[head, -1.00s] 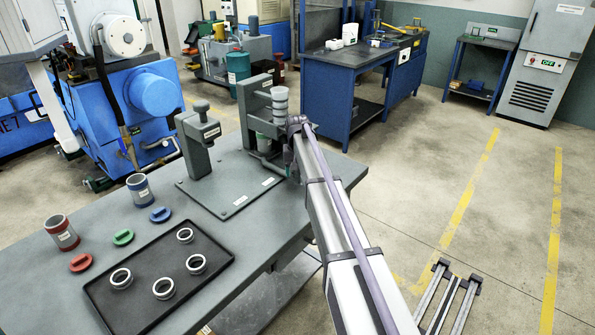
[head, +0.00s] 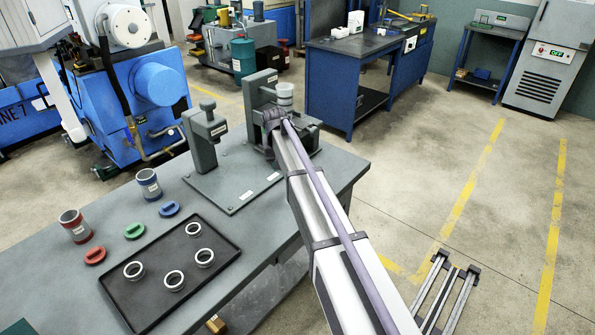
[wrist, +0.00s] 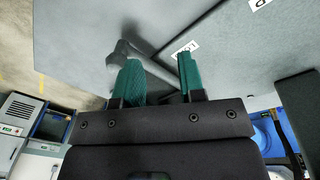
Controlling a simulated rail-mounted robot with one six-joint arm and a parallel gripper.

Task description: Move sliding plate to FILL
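The fixture (head: 262,90) with the sliding plate stands at the back end of the grey workbench, with a pale cup (head: 285,92) on top. My gripper (head: 272,118) is in front of it and hides much of its lower part. I cannot make out the sliding plate's position there. In the wrist view my gripper's two teal fingers (wrist: 157,75) are apart. A grey bar with a knob-like end (wrist: 124,50) runs just beyond and between them; contact cannot be told. A white label (wrist: 187,48) lies close by, partly readable at most.
A grey press-like stand (head: 204,140) is left of my gripper on a base plate (head: 237,196). A black tray (head: 150,300) holds several rings. Red (head: 75,226) and blue (head: 149,184) cups and coloured lids are nearby.

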